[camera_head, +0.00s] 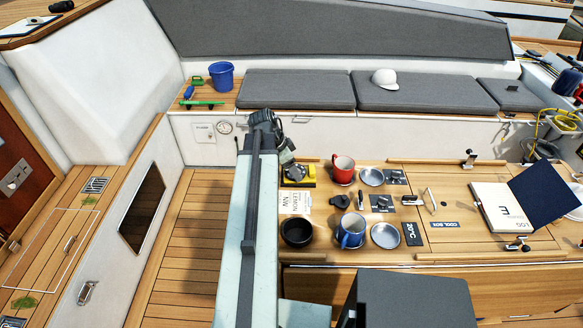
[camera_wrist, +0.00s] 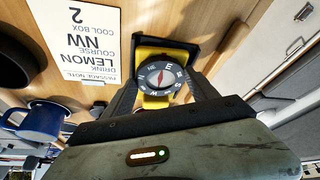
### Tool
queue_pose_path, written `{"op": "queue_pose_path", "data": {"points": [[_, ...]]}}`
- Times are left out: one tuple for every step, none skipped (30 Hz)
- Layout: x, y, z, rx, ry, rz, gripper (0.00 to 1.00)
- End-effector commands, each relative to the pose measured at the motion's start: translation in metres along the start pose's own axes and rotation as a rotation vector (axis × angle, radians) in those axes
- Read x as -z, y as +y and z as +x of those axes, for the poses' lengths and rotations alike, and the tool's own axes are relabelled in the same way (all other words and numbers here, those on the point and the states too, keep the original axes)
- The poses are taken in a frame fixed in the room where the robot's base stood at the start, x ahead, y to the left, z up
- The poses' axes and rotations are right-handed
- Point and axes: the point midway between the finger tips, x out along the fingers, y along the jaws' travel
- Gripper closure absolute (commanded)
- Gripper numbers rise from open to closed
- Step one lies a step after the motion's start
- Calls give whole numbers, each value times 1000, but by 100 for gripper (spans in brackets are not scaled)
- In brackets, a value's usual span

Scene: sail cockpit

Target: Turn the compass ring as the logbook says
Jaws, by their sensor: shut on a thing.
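The compass (camera_wrist: 161,77) shows in the wrist view, a dark round ring with pale letters, a red needle and a yellow base (camera_wrist: 166,51). An E stands near the top of the ring; the smaller letters are hard to read. My gripper (camera_wrist: 163,80) is shut on the compass ring, with one finger on each side. In the head view, my arm partly hides the yellow base (camera_head: 300,182) at the table's left end. The open logbook (camera_head: 497,208) lies at the table's right, with a large dark letter that I cannot read surely.
A white passage note (camera_wrist: 85,40) reads lemon, course NW, cool box 2. Near the compass stand a black bowl (camera_head: 297,231), a blue mug (camera_head: 351,231) and a red mug (camera_head: 343,168). Two steel dishes and small panels lie to their right.

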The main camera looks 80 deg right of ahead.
Motion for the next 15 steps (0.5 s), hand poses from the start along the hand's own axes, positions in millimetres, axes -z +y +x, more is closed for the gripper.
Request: {"op": "queue_pose_path", "data": {"points": [[-1, 2, 0, 12, -1, -28, 73], [-1, 2, 0, 20, -1, -46, 73], [-1, 2, 0, 30, -1, -70, 73], [-1, 3, 0, 36, -1, -86, 73], [-1, 3, 0, 42, -1, -101, 73], [-1, 3, 0, 50, -1, -121, 73], [-1, 3, 0, 56, -1, -133, 73], [-1, 3, 0, 61, -1, -146, 73], [-1, 3, 0, 67, -1, -159, 73], [-2, 3, 0, 70, -2, -169, 73], [-2, 3, 0, 74, -2, -178, 73], [-1, 3, 0, 78, -2, -187, 73], [-1, 3, 0, 81, -2, -194, 73], [-1, 3, 0, 83, -2, -199, 73], [-1, 3, 0, 85, -1, -205, 73]]}}
